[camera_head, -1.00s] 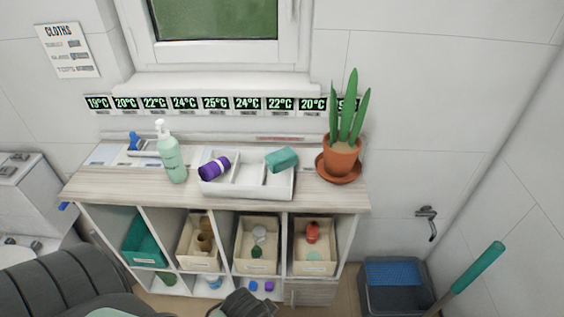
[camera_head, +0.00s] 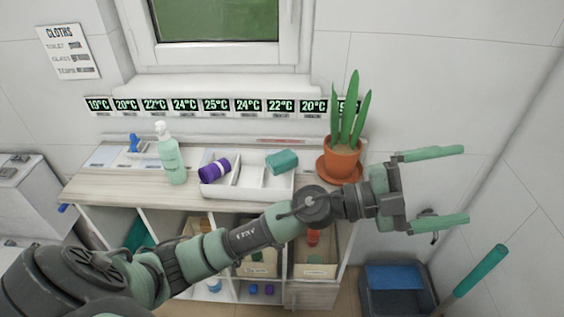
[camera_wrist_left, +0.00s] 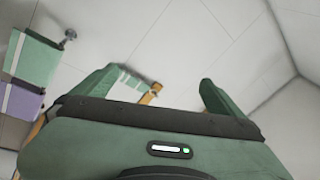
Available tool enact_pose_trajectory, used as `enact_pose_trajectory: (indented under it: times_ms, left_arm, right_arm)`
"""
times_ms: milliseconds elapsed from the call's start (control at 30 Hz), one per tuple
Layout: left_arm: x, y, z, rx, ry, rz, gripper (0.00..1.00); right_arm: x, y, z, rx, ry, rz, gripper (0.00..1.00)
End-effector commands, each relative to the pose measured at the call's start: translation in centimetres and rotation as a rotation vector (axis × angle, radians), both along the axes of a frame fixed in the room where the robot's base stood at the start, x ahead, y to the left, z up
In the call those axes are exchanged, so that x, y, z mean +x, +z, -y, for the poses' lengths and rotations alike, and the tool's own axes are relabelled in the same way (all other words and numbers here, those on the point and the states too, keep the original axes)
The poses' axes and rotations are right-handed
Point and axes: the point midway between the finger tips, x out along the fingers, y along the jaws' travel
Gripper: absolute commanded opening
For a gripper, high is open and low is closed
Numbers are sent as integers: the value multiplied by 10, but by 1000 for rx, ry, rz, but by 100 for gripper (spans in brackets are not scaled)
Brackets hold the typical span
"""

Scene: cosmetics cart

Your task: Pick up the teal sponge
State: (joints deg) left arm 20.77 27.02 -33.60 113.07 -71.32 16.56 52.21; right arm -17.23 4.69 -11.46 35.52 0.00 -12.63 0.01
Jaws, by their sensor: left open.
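The teal sponge (camera_head: 282,161) is a small block resting at the back right of the white divided tray (camera_head: 247,192) on the cart top. My left gripper (camera_head: 452,186) is open and empty. It is to the right of the sponge and the potted plant, with its fingers pointing right. In the left wrist view the two green fingers of the left gripper (camera_wrist_left: 158,88) are spread apart in front of white wall tiles. The sponge cannot be made out in that view. My right gripper is not in view.
A purple rolled cloth (camera_head: 214,169) lies in the tray's left part. A pump bottle (camera_head: 170,158) stands left of the tray. A potted plant (camera_head: 342,158) stands at the right end. A dark bin (camera_head: 395,290) stands on the floor at right.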

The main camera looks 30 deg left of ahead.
Motion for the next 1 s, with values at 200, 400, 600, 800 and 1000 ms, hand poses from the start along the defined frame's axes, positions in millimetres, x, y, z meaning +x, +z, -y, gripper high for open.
enact_pose_trajectory:
  times_ms: [200, 400, 600, 800, 1000]
  left_arm:
    - [19, -123, -25, 832, -254, -74, 100]
    - [72, -167, -210, 1504, -3, -477, 100]
    - [77, -131, -337, 1759, 322, -803, 100]
    - [74, -124, -371, 1806, 425, -904, 100]
    - [78, -144, -378, 1807, 422, -902, 100]
  right_arm:
    - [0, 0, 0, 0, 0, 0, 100]
    - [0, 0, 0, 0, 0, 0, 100]
    - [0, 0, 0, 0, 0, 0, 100]
    - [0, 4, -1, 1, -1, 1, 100]
    - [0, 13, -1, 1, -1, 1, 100]
